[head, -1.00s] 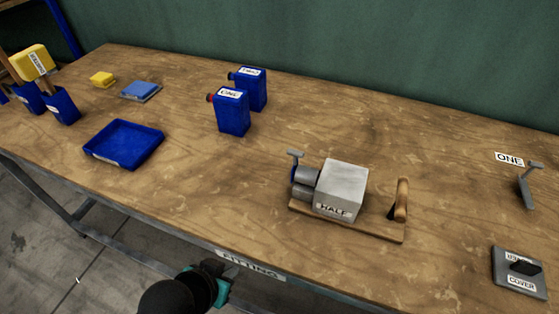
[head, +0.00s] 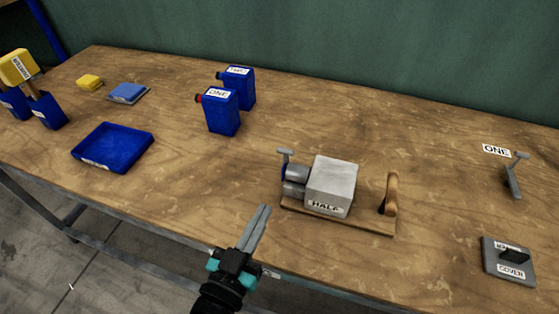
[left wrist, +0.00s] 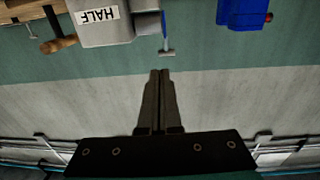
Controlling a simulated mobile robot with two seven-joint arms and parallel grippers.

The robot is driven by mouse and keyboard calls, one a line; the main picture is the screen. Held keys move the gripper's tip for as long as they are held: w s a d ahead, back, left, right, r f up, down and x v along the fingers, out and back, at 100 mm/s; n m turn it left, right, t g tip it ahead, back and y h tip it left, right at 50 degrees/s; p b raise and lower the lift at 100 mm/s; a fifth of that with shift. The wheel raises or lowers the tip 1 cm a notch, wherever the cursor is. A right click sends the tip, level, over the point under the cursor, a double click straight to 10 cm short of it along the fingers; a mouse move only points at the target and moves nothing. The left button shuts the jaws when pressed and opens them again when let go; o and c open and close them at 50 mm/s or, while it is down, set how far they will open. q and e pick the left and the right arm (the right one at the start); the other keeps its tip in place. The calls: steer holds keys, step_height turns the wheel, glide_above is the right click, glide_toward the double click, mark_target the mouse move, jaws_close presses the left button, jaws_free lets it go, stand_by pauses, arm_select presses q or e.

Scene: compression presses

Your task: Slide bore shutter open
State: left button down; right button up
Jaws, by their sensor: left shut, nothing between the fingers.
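The press, a grey block (head: 334,183) labelled HALF, stands on a wooden base (head: 350,219) with a wooden handle at its right. A grey cylinder (head: 296,172) projects from its left side. A blue piece (head: 284,173) with a grey T-shaped tab (head: 285,152) stands at the cylinder's left end; I take this for the bore shutter. In the left wrist view the press (left wrist: 104,33) is upside down and the tab (left wrist: 168,52) shows just beyond my fingertips. My left gripper (head: 265,208) is shut and empty, front-left of the press and apart from it. My right gripper is out of view.
Two blue cans (head: 221,112) stand behind and left of the press. A blue tray (head: 113,148) lies further left. A grey COVER plate (head: 509,262) and a grey bracket-like piece (head: 513,178) lie at the right. The table between tray and press is clear.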

mark_target(285, 163)
arm_select(q)
steer(key=shift+s+a+r+n+t, duration=0.15)
steer(key=shift+s+r+n+t, duration=0.1)
steer(key=shift+r+t, duration=0.35)
steer(key=shift+s+a+r+n+t, duration=0.15)
steer(key=shift+s+r+t, duration=0.05)
steer(key=shift+r+t, duration=0.35)
steer(key=f+b+x, duration=0.1)
steer(key=f+x, duration=0.1)
steer(key=x, duration=1.1)
steer(key=shift+w+f, duration=0.3)
steer(key=shift+f, duration=0.15)
